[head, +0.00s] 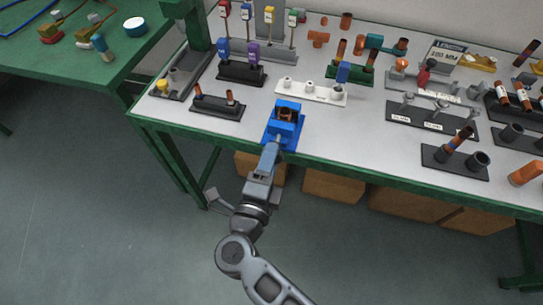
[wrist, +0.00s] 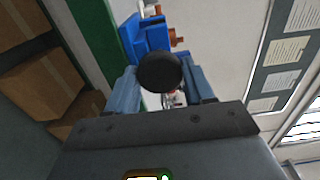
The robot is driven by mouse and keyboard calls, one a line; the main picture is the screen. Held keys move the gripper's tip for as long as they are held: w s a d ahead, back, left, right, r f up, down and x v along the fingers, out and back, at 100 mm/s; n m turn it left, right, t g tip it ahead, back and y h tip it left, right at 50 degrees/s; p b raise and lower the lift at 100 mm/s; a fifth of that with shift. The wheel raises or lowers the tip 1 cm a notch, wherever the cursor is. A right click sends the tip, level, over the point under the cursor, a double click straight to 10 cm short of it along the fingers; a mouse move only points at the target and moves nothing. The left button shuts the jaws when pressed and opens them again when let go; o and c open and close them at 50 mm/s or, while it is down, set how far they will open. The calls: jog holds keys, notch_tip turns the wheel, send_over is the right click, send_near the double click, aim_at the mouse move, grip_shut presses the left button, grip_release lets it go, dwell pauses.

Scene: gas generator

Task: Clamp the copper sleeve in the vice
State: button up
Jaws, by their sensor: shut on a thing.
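The blue vice (head: 294,131) stands at the front edge of the grey-topped bench. A copper sleeve (head: 285,113) sits upright between its jaws; I cannot tell whether the jaws touch it on both sides. In the wrist view, the vice (wrist: 146,38) is beyond my fingers, with copper-coloured parts beside it. My gripper (head: 273,151) reaches in from the front, level with the vice's front end. It is shut on a black round knob (wrist: 160,72) at the front of the vice. The knob hides part of the vice in the wrist view.
A black holder (head: 217,107) with copper pieces is left of the vice, and a white rack (head: 311,93) is behind it. Black stands with fittings fill the right. Cardboard boxes (head: 333,187) are under the bench. A green table (head: 95,66) is at left.

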jog(key=shift+f+m+b, duration=0.15)
jog(key=shift+m+b, duration=1.5)
jog(key=shift+m, duration=0.05)
jog(key=shift+m+b, duration=0.95)
jog(key=shift+m, duration=0.15)
dwell(0.4)
jog(key=o, duration=1.2)
jog(key=shift+p+v, duration=0.45)
jog(key=shift+v, duration=3.05)
